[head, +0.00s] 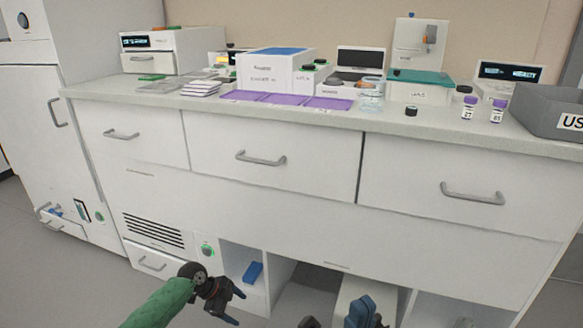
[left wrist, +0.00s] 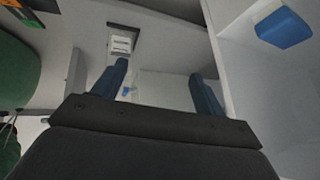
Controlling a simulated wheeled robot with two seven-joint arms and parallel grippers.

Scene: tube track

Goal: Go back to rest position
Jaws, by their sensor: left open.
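My left gripper (head: 235,306) is low in front of the cabinet, below the counter, at the end of the green-sleeved arm. Its two blue-tipped fingers stand apart with nothing between them; the left wrist view shows the same open fingers (left wrist: 163,85). At the bottom edge of the head view, dark and blue parts of my right gripper (head: 362,312) show in front of the lower shelf. Most of it is cut off by the frame, so its jaws cannot be judged.
The counter (head: 420,128) carries a white box (head: 275,72), purple mats (head: 285,99), two purple-capped vials (head: 497,111) and a grey bin (head: 550,112). Drawer handles (head: 261,159) protrude from the cabinet front. A blue object (head: 253,272) lies in an open lower compartment.

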